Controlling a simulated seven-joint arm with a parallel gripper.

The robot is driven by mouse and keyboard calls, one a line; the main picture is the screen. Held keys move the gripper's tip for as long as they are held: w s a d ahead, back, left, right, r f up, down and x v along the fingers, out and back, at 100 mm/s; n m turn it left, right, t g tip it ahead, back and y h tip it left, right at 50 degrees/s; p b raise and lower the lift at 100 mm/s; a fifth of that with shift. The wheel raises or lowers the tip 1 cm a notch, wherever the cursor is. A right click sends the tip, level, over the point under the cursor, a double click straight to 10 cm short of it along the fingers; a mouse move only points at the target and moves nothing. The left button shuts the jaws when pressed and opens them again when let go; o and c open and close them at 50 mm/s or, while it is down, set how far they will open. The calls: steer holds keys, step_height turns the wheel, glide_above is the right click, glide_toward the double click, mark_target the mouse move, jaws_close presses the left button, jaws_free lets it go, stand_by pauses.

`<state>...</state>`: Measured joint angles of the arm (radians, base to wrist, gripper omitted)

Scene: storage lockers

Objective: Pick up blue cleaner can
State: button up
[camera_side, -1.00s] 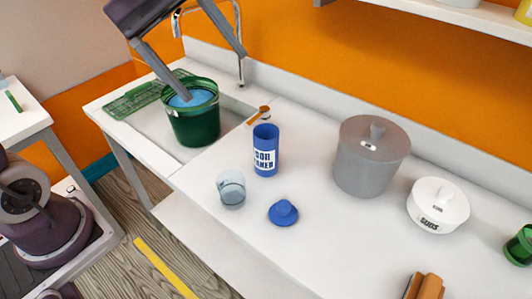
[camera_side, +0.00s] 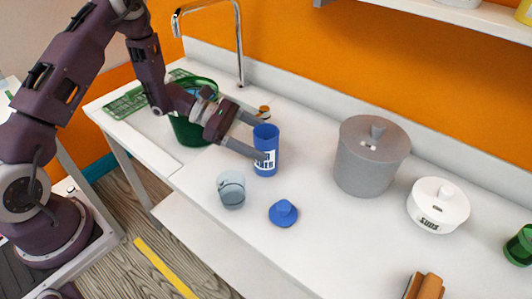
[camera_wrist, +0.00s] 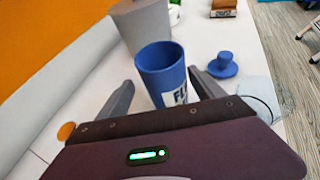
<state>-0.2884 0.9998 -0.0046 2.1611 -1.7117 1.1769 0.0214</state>
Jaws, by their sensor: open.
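The blue cleaner can (camera_side: 267,141) stands upright and open-topped on the white counter, with a white label on its side. My gripper (camera_side: 259,138) is open at the can, with one finger on the far side and one on the near side. In the wrist view the can (camera_wrist: 160,62) stands between the two spread fingers of my gripper (camera_wrist: 165,90). I cannot tell whether either finger touches it. The blue lid (camera_side: 283,212) lies apart on the counter in front of the can and also shows in the wrist view (camera_wrist: 223,66).
A clear cup (camera_side: 231,190) stands just left of the lid. A grey lidded pot (camera_side: 368,160) and a white SUDS jar (camera_side: 438,207) stand to the right. The green bucket (camera_side: 188,133) is in the sink behind my arm. An orange-handled brush (camera_side: 262,111) lies behind the can.

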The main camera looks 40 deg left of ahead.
glide_above(276, 170)
steer(key=f, duration=0.2)
steer(key=shift+w+a+f, duration=0.25)
steer(key=shift+w+f, duration=0.1)
steer(key=shift+w, duration=0.05)
jaws_close()
